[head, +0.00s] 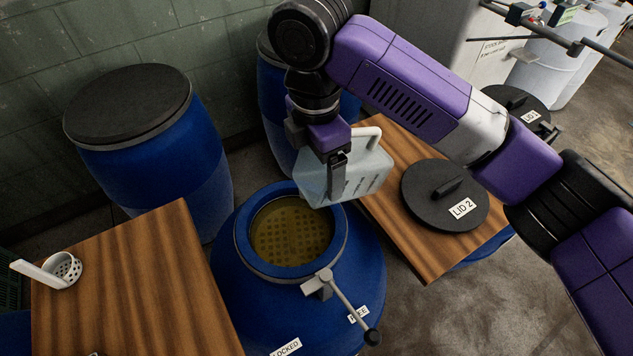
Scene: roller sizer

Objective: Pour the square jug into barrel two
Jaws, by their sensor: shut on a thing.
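The square jug (369,172) is pale and translucent, with a loop handle at its upper right. My gripper (338,168) comes down from above and is shut on the jug. The jug looks tilted and hangs over the right back rim of an open blue barrel (235,285). The barrel shows no number, so I cannot confirm it is barrel two. Inside its mouth is a yellow-brown surface (290,232) with a grid of dark spots. A black lid (440,197) marked "LID 2" lies on a wooden top to the right. I see no stream from the jug.
A lever (345,302) with "LOCKED" and "FREE" labels sits on the barrel's front. A wooden top (120,290) at left holds a white perforated scoop (62,268). A black-topped blue barrel (150,140) stands behind. Another lid (522,110) lies at back right.

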